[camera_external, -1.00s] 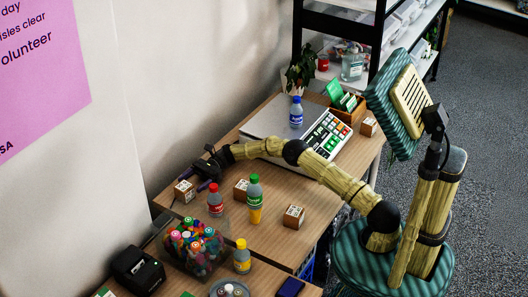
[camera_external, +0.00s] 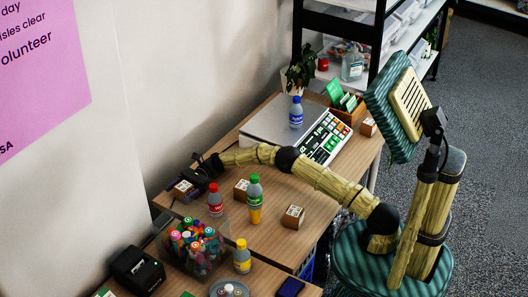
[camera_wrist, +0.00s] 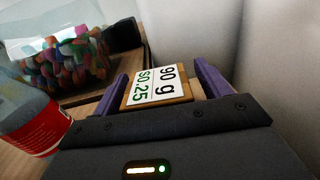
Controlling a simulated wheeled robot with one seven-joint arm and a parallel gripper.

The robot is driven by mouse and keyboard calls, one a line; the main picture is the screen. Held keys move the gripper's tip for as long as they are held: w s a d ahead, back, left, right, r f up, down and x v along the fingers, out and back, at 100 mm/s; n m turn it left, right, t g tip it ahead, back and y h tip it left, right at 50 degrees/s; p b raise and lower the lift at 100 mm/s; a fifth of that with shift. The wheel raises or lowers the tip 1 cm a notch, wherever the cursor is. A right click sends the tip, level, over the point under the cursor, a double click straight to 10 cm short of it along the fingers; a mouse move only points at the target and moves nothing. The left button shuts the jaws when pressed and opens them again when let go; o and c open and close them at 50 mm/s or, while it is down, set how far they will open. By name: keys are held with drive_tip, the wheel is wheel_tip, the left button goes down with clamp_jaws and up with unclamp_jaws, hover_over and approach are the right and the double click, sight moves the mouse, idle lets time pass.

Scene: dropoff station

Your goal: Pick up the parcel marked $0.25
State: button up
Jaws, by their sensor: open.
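The parcel marked $0.25 (camera_wrist: 158,84) is a small brown block with a white label reading "90 g" and "$0.25" in the wrist view. It sits between the two purple fingers of my gripper (camera_wrist: 162,82), which is open around it. In the external view the parcel (camera_external: 183,188) is at the far left of the desk, with my gripper (camera_external: 186,187) over it. I cannot tell whether the fingers touch it.
A red-capped bottle (camera_external: 215,202) stands close to my gripper; it also shows in the wrist view (camera_wrist: 35,125). Two other parcels (camera_external: 241,188) (camera_external: 293,217) and a green-capped bottle (camera_external: 254,199) are to the right. A marker tub (camera_external: 196,262) stands in front. The wall is close behind.

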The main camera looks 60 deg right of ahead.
sight(180, 188)
drive_tip(key=shift+c, duration=0.3)
drive_tip(key=c, duration=1)
wheel_tip(180, 188, up, 10)
drive_tip(key=shift+p, duration=1)
